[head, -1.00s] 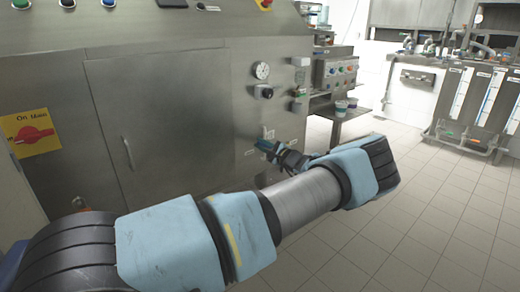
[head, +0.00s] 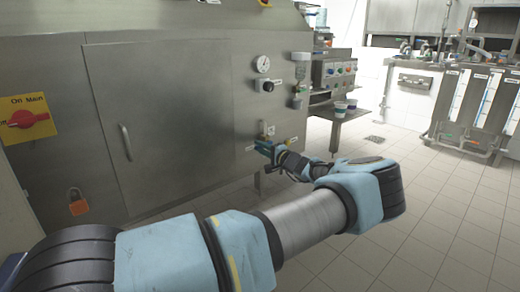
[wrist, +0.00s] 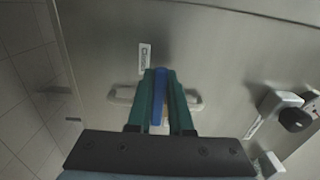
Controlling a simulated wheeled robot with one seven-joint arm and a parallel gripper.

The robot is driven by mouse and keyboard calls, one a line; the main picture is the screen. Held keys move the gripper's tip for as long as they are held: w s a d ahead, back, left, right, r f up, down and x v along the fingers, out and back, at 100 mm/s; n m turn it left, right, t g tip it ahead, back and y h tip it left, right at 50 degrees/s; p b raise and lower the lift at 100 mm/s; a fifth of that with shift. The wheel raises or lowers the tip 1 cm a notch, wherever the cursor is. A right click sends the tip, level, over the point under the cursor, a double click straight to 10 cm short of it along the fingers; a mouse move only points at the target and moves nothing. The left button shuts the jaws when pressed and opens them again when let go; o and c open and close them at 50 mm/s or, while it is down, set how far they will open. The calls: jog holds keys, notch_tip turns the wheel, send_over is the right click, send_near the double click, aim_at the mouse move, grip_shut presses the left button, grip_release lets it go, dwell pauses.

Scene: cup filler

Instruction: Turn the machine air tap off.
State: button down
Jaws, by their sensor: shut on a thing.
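The air tap (head: 265,130) is a small fitting low on the right part of the steel machine front, below the gauge and knob. My gripper (head: 264,147) is at the tap in the head view, at the end of my outstretched arm. In the wrist view, its teal fingers (wrist: 161,90) are shut on a blue tap lever (wrist: 160,88), which lies lengthwise between them. Pale pieces show on both sides behind the fingers, probably tap body or pipe. The fingers hide most of the tap, so its exact angle is hard to tell.
A pressure gauge (head: 263,64) and black knob (head: 268,86) sit above the tap. A red main switch (head: 24,118) on a yellow plate is at the left. A machine door (head: 160,120) has a vertical handle. The tiled floor (head: 440,210) at right is clear.

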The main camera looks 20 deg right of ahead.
jog(key=shift+f, duration=0.1)
jog(key=c, duration=0.8)
grip_release()
jog(key=v, duration=1)
jog(key=shift+s+d+p, duration=0.2)
jog(key=shift+s+p, duration=0.1)
jog(key=shift+s, duration=0.05)
